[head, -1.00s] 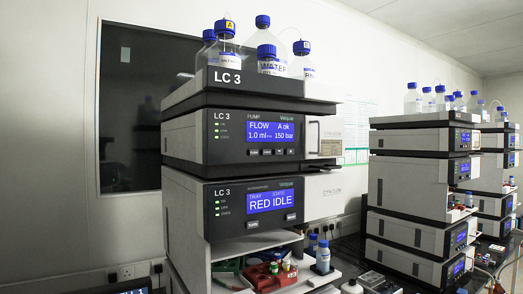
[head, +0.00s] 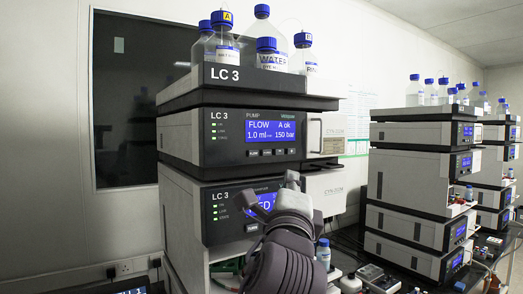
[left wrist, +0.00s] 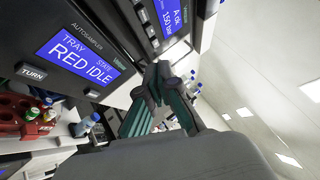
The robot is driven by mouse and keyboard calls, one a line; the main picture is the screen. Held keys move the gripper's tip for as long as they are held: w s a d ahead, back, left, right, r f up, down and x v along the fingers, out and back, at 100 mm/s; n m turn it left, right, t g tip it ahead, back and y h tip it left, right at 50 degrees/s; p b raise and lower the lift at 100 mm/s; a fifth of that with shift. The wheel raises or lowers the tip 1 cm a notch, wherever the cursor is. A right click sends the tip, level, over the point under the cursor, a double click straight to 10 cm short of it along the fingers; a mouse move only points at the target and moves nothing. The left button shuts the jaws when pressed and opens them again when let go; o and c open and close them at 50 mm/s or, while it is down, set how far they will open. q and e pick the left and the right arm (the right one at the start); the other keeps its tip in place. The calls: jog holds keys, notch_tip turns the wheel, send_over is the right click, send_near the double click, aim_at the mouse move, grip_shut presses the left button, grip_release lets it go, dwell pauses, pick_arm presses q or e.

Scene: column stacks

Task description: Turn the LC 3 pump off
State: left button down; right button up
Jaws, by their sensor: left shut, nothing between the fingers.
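The LC 3 pump (head: 230,124) is the upper module of the near stack. Its blue screen (head: 270,131) reads FLOW, A ok, 1.0 ml and 150 bar, with a row of small buttons (head: 267,153) below it. Small status lights show on its left. My left gripper (head: 272,193) is in front of the autosampler (head: 222,215) below the pump and covers part of its screen. In the left wrist view its fingers (left wrist: 158,76) are shut and empty, in line with the pump's lower front. I cannot tell whether they touch it. My right gripper is out of view.
Solvent bottles (head: 262,36) with blue caps stand on top of the stack. The autosampler screen (left wrist: 77,50) reads RED IDLE in the left wrist view. A red vial rack (left wrist: 31,116) is below it. Other stacks (head: 412,188) stand to the right.

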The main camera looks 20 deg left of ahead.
aim_at(253, 153)
pick_arm(q)
jog(key=shift+t+y, duration=0.3)
jog(key=shift+t, duration=0.1)
jog(key=r, duration=0.1)
jog(key=s+r, duration=0.2)
jog(key=r, duration=0.1)
jog(key=shift+s+d, duration=0.15)
jog(key=shift+d, duration=0.1)
jog(key=shift+a, duration=0.1)
jog(key=shift+w+a, duration=1.4)
jog(key=shift+a, duration=0.3)
jog(key=shift+w+a, duration=1.4)
jog(key=shift+a, duration=0.3)
jog(key=shift+w+a+p, duration=0.25)
jog(key=shift+a+p, duration=0.1)
